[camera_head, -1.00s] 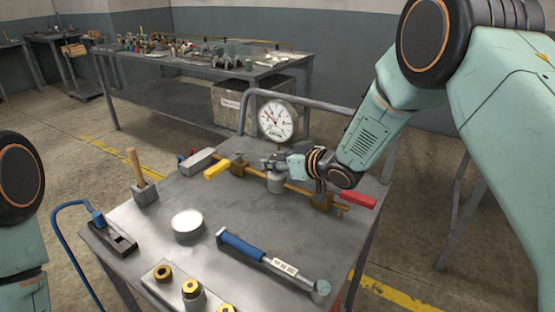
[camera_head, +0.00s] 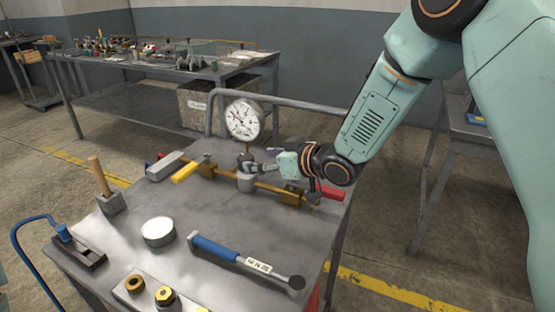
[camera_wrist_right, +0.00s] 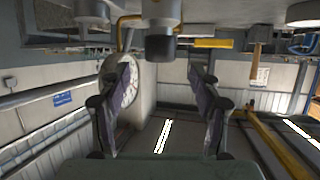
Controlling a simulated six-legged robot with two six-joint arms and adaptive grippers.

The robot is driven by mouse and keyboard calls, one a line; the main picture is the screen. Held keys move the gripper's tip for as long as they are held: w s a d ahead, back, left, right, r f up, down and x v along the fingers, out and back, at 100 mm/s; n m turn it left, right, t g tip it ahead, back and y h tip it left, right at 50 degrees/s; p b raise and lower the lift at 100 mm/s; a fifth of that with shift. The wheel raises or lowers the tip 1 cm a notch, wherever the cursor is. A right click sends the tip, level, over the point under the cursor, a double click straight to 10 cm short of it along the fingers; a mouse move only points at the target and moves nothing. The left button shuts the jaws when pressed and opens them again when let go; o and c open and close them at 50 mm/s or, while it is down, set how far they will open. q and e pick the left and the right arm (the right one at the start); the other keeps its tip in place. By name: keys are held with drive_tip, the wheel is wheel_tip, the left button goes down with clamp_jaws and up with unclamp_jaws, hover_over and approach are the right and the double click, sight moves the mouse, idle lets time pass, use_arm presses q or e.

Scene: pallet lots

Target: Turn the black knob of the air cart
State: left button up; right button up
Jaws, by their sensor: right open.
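The air cart (camera_head: 200,262) is a grey metal table with a brass pipe, a white dial gauge (camera_head: 244,119) and yellow and red valve handles. The black knob (camera_head: 246,158) is small and partly hidden by my right gripper (camera_head: 250,168) in the head view. In the wrist view, the knob (camera_wrist_right: 160,47) is a dark cylinder under a grey body. There my open right gripper (camera_wrist_right: 162,72) has one finger on each side of it in the picture. I cannot tell whether they touch it. My left gripper is out of view.
The yellow handle (camera_head: 185,172) and red handle (camera_head: 327,192) flank the knob along the pipe. A cluttered bench (camera_head: 150,65) stands behind.

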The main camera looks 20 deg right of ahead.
drive_tip(key=v, duration=0.5)
drive_tip(key=shift+s, duration=0.1)
drive_tip(key=shift+d, duration=0.1)
